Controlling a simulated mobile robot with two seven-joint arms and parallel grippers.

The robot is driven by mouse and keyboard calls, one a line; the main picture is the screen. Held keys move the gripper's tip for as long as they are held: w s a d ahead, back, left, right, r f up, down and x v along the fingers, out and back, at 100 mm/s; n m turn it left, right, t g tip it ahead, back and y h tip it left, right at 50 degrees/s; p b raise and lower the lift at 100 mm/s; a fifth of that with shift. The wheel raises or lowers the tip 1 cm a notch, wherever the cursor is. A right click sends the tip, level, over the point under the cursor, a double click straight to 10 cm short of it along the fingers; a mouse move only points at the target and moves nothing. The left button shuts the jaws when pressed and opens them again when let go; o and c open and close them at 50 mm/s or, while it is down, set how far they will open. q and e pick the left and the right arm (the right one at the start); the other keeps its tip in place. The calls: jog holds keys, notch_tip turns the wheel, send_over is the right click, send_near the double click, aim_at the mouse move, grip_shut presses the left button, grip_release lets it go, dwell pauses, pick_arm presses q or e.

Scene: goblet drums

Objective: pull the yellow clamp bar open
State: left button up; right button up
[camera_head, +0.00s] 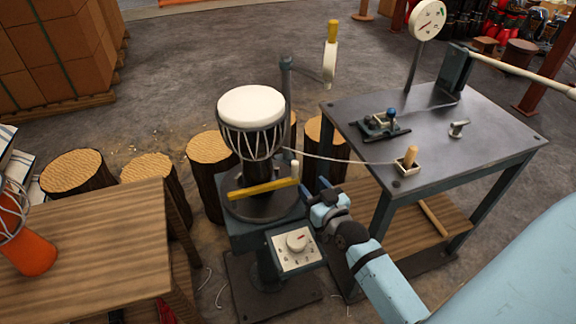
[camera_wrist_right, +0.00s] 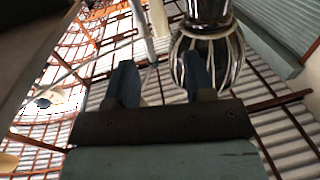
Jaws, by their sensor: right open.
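The yellow clamp bar (camera_head: 263,188) runs across the front of the drum stand, below the white-headed goblet drum (camera_head: 252,108). My right gripper (camera_head: 312,192) is just right of that end, open, and looks apart from the bar. In the right wrist view, the open fingers (camera_wrist_right: 160,80) have nothing clearly held between them. The roped drum (camera_wrist_right: 213,60) rises beyond the right finger there. I cannot make out the yellow bar in that view. My left gripper is not in view.
A dial box (camera_head: 296,245) is on the stand's front, below my gripper. A dark metal table (camera_head: 465,125) stands to the right, with a cord from the drum to a wooden-handled block (camera_head: 408,162). A wooden table (camera_head: 90,235) and log stools (camera_head: 75,175) are left.

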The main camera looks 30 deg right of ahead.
aim_at(294, 168)
jog(key=w, duration=0.3)
jog(key=w+b, duration=0.1)
jog(key=w, duration=0.2)
jog(key=w+d, duration=0.1)
jog(key=w, duration=0.3)
pick_arm(q)
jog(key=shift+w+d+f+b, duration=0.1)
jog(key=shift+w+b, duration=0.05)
jog(key=shift+b, duration=0.15)
pick_arm(e)
jog(key=shift+w, duration=0.7)
jog(key=shift+c, duration=0.5)
grip_shut()
jog(key=shift+s+p, duration=0.25)
jog(key=shift+p, duration=0.1)
jog(key=s+p, duration=0.1)
jog(key=s+a+p, duration=0.1)
jog(key=s+p, duration=0.1)
jog(key=shift+r, duration=0.2)
jog(key=shift+s+a+f+p, duration=0.1)
jog(key=shift+s+p, duration=0.2)
jog(key=shift+s, duration=0.05)
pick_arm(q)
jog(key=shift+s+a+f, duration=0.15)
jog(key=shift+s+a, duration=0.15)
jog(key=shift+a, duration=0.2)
pick_arm(e)
jog(key=shift+s+f, duration=0.1)
